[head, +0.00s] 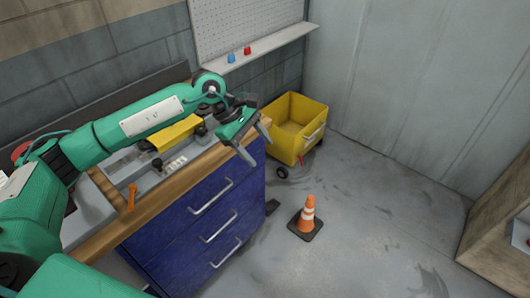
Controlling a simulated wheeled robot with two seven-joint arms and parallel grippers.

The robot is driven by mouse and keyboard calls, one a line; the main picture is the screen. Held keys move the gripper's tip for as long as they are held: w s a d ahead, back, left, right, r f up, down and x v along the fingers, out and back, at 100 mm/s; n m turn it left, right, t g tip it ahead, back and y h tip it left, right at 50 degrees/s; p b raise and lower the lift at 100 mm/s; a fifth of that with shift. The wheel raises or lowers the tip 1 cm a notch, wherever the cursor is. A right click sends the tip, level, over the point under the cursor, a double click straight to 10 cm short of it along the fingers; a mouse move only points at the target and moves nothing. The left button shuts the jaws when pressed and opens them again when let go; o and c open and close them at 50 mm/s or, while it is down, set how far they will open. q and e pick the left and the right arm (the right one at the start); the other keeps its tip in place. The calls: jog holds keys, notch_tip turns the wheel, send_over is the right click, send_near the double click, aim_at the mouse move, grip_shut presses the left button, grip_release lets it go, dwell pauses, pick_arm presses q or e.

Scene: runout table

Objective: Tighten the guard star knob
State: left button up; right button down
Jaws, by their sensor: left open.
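A yellow guard (176,133) lies along the grey machine bed on the bench, behind my left forearm. A small dark knob-like part (201,131) is at its right end, and another dark part (157,163) is below its left end. I cannot tell which of them is the star knob. My left gripper (262,152) is open and empty, over the right end of the bench, to the right of the guard and apart from it. My left arm hides part of the machine. My right gripper is not in view.
The wooden bench top (169,193) sits on a blue drawer cabinet (205,218). An orange-handled tool (131,196) stands at left. A yellow bin cart (291,128) and a traffic cone (306,215) are on the floor at right. A shelf (270,48) holds small blue and red items.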

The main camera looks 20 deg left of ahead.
pick_arm(q)
jog(key=shift+s+d+h, duration=0.2)
jog(key=shift+d+h, duration=0.05)
jog(key=shift+d, duration=0.35)
jog(key=shift+s+d+h, duration=0.15)
jog(key=shift+d+h, duration=0.1)
jog(key=shift+d, duration=0.3)
